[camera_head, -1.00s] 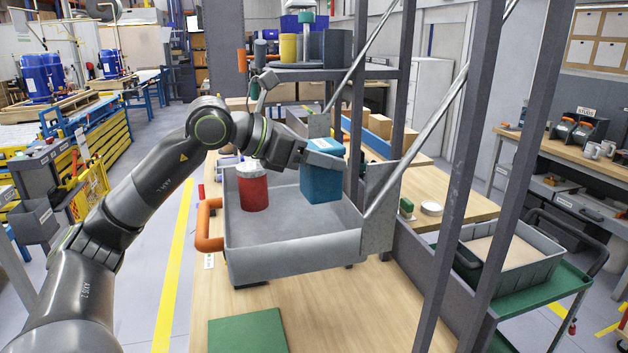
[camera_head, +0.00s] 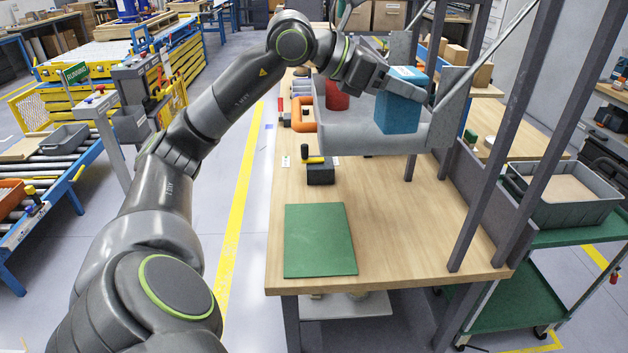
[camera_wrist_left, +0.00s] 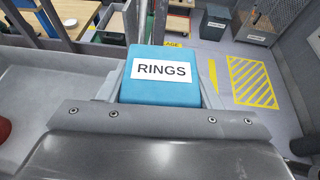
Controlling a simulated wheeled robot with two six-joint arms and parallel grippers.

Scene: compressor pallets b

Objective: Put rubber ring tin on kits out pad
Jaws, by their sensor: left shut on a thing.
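The rubber ring tin (camera_head: 398,113) is a blue box with a white top label. In the left wrist view the tin (camera_wrist_left: 165,92) reads "RINGS" and sits between the fingers. My left gripper (camera_head: 402,84) is shut on it from above, at the right end of a grey tray (camera_head: 350,138). I cannot tell whether the tin's underside touches the tray floor. A plain green pad (camera_head: 320,241) lies flat and empty on the wooden table nearer to me; no lettering on it is readable. My right gripper is not in view.
A red tin (camera_head: 337,96) stands in the tray, left of the blue one. Grey frame posts (camera_head: 497,140) rise at the table's right. Bare wood (camera_head: 410,220) lies right of the pad.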

